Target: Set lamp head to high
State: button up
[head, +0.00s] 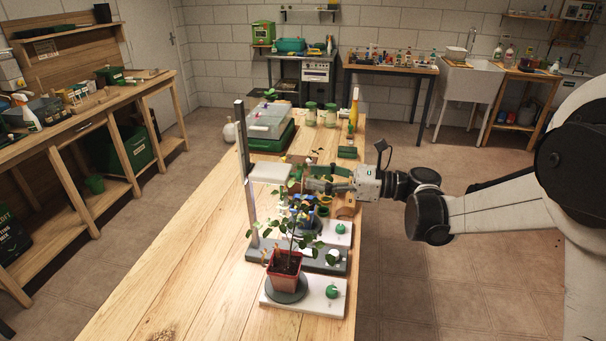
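A grey metal post (246,205) stands upright on the wooden bench. The pale, flat lamp head (269,172) sticks out to the right from the post, a bit above its middle. My gripper (308,186) reaches in from the right, with its fingers pointing left. Its tips are close to the right side of the lamp head, slightly lower in the picture. I cannot tell whether they touch it. Leaves and small parts behind blend with the fingers, so their opening is unclear.
A potted seedling in a red pot (285,268) stands on a white base with a green knob (332,291), in front of the post. A second white base with a green knob (340,229) lies behind. A clear-lidded green box (268,124) and jars (311,114) stand farther back. The bench's left front is clear.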

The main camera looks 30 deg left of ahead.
aim_at(271, 174)
jog(key=shift+x, duration=1.85)
jog(key=shift+c, duration=0.3)
grip_shut()
jog(key=shift+r, duration=0.1)
